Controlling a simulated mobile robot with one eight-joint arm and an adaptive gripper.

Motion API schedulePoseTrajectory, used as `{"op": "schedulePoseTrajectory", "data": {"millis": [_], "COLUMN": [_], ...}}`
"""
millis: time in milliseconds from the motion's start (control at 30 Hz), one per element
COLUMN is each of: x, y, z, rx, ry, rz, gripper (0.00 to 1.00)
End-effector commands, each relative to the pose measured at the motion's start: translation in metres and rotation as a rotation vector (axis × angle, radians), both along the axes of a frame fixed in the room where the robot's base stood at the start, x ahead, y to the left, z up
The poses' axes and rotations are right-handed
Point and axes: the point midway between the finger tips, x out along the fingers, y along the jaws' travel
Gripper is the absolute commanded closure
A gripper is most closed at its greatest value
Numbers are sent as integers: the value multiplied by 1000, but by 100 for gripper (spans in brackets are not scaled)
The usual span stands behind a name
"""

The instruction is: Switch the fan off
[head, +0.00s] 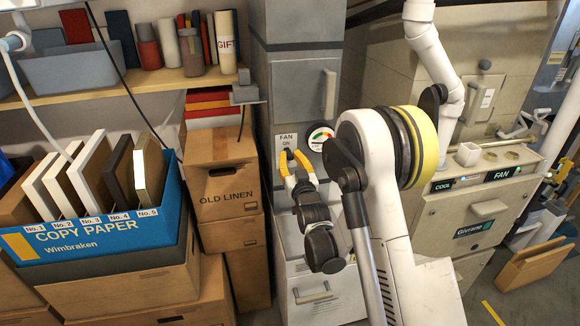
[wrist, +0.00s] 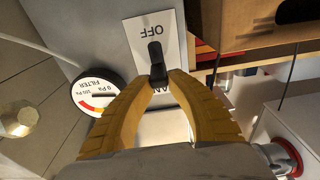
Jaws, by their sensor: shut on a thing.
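The fan switch is a white plate (head: 287,140) on the grey cabinet, reading "FAN ON" at its top in the head view. In the wrist view the plate (wrist: 170,30) appears upside down, with "OFF" showing. The fingertips hide the lever's lower part and much of the "FAN" word. The lever is hidden in the head view.
A round filter gauge (head: 320,138) sits close beside the plate. Stacked boxes, including an "OLD LINEN" box (head: 229,186), stand left of the cabinet. A small grey shelf item (head: 246,90) juts out near the switch. The Givrane unit (head: 470,220) stands at right.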

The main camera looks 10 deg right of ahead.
Motion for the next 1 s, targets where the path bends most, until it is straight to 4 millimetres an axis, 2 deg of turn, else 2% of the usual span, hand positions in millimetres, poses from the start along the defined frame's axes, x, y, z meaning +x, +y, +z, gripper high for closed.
{"op": "schedulePoseTrajectory", "data": {"millis": [33, 500, 1000], "x": [1, 2, 4], "y": [0, 0, 0], "z": [-10, -22, -27], "rx": [0, 0, 0], "ry": [-41, -419, -565], "rz": [0, 0, 0], "gripper": [100, 100, 100]}}
